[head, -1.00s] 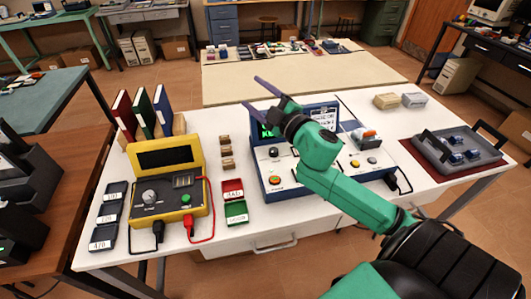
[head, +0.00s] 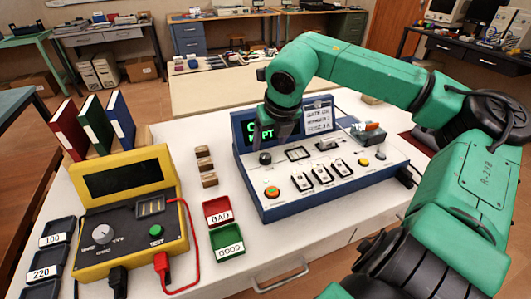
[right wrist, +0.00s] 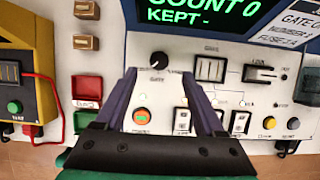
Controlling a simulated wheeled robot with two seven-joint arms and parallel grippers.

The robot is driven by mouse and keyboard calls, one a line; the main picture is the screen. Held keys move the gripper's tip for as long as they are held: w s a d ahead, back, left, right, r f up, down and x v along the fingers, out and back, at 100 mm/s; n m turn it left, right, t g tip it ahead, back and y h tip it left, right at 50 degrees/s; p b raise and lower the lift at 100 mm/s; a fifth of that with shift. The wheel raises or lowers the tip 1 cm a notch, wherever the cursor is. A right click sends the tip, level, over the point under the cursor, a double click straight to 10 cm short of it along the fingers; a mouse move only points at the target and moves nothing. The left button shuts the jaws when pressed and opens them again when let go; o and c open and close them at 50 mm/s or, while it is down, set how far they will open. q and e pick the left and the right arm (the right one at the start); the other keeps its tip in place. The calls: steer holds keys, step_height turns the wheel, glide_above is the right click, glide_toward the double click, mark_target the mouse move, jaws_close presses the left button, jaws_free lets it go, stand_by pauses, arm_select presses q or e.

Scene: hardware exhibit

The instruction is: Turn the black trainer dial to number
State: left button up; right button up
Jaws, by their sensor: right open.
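The black trainer dial (head: 265,158), a round knob with a white pointer mark, sits at the left of the white panel of the blue-edged trainer (head: 345,183). My right gripper (head: 280,132) reaches down over the trainer by the dial. In the right wrist view my right gripper (right wrist: 158,73) is open and empty, with dark purple fingers on either side of the dial's line. I see no contact with the dial. My left gripper is not in view.
A yellow tester (head: 130,210), red BAD tray (head: 217,211) and green GOOD tray (head: 227,240) are to the left.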

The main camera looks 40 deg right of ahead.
mark_target(265, 155)
steer(key=x, duration=0.5)
steer(key=shift+f, duration=0.35)
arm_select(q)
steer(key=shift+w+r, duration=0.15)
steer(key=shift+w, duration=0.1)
arm_select(e)
steer(key=shift+w+d+f, duration=0.1)
steer(key=shift+w+f, duration=0.15)
steer(key=shift+f, duration=0.1)
jaws_close()
